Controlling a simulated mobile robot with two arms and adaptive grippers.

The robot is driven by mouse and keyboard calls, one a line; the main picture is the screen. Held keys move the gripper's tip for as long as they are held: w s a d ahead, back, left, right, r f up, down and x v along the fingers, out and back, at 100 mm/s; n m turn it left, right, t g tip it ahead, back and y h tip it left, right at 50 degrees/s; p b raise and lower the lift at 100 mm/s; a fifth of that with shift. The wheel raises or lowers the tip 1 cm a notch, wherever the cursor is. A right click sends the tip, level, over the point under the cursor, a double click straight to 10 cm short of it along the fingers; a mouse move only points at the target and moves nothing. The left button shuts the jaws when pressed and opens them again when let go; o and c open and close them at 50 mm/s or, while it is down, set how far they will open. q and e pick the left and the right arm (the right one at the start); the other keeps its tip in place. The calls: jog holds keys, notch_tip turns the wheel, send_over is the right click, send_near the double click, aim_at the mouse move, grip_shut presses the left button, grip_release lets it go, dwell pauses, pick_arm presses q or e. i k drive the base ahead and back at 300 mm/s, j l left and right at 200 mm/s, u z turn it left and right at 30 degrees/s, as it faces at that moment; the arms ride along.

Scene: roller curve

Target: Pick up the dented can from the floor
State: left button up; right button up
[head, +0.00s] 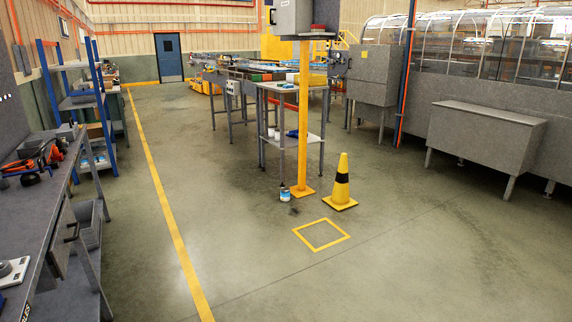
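A small can-like container (285,194), pale with a blue band and a dark top, stands on the floor just left of the foot of a yellow post (304,130). It is too small in the head view to tell whether it is dented. Neither of my grippers is in view.
A yellow cone (341,185) with a black band stands right of the post. A yellow square outline (321,234) marks the floor in front. A table (292,86) stands behind the post. A workbench (35,185) runs along the left. The floor in the foreground is clear.

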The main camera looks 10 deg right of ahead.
aim_at(285, 191)
jog(key=i, duration=4.95)
jog(key=j+u, duration=0.05)
jog(key=j, duration=0.2)
